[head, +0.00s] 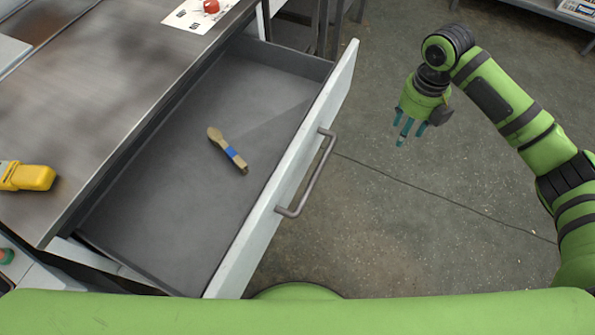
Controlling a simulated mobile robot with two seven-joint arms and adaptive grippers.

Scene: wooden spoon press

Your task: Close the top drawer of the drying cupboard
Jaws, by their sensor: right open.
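The top drawer (190,205) of the drying cupboard (110,110) is pulled well out toward the right. Its white front panel (262,225) carries a grey bar handle (312,180) on the outer face. A wooden spoon (228,150) with a blue band lies on the drawer floor. My right gripper (405,132) is open and empty, above the floor to the right of the drawer front. It is clear of the handle and touches nothing. My left gripper is out of the picture.
A yellow device (27,177) sits at the left edge of the metal worktop. A white sheet (196,17) with a red round object (211,6) lies at its far end. The concrete floor (420,230) right of the drawer is free. A shelf (555,10) stands at the far right.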

